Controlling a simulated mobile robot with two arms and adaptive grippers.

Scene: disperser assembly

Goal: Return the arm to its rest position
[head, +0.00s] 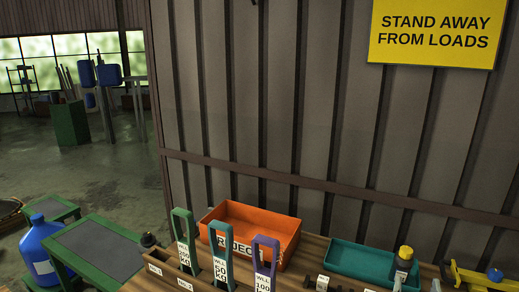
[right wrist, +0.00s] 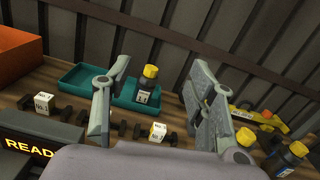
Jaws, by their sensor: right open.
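My right gripper (right wrist: 158,82) shows in the right wrist view with its two grey fingers spread apart and nothing between them. It is above the wooden bench (right wrist: 70,90). A dark bottle with a yellow cap (right wrist: 149,88) appears between the fingers, standing farther off at the teal tray (right wrist: 86,76). A small white labelled block (right wrist: 157,131) appears below it, apart from the fingers. No gripper can be made out in the head view, and my left gripper is not seen.
The bench holds an orange bin (head: 262,226), a teal tray (head: 358,262), tall labelled tags in green (head: 182,225) and purple (head: 265,250), and a yellow tool (head: 480,277). A ribbed wall (head: 300,120) stands behind. A blue jug (head: 42,243) is at left.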

